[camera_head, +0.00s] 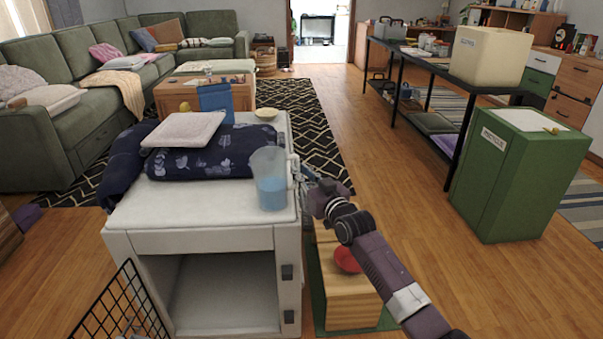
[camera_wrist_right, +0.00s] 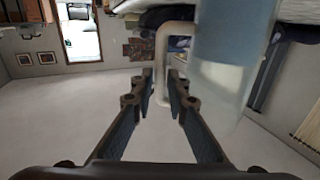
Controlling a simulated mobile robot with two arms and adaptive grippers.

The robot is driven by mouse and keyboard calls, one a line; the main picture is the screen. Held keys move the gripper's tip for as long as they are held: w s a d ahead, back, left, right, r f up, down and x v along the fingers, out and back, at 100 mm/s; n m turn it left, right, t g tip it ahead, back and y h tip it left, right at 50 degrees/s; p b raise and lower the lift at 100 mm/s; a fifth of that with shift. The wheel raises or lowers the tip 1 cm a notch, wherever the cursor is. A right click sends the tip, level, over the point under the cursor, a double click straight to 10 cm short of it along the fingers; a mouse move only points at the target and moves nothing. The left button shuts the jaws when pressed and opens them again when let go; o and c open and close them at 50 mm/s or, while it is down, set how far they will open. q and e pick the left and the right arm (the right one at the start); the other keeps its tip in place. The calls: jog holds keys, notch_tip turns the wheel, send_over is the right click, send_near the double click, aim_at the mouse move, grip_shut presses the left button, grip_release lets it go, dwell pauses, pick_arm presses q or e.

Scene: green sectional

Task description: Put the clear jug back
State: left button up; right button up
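The clear jug (camera_head: 269,178), with blue liquid low inside, stands upright near the right edge of the white cabinet top (camera_head: 185,213). My right gripper (camera_head: 299,170) reaches in from the right beside the jug. In the right wrist view the jug (camera_wrist_right: 228,65) fills the upper right, and its pale handle (camera_wrist_right: 162,62) lies between the fingertips. The right gripper (camera_wrist_right: 163,82) is open, with a gap between its fingers around the handle; I cannot tell whether either finger touches it. My left gripper is not in view.
Dark patterned cloth (camera_head: 215,150) and a pale cushion (camera_head: 185,128) lie behind the jug, with a small yellowish bowl (camera_head: 266,113). A wooden crate (camera_head: 347,292) with a red object (camera_head: 346,259) stands below my right arm. The floor (camera_head: 400,170) is clear towards the green bin (camera_head: 520,180).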

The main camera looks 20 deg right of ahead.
jog(key=shift+o, duration=1.4)
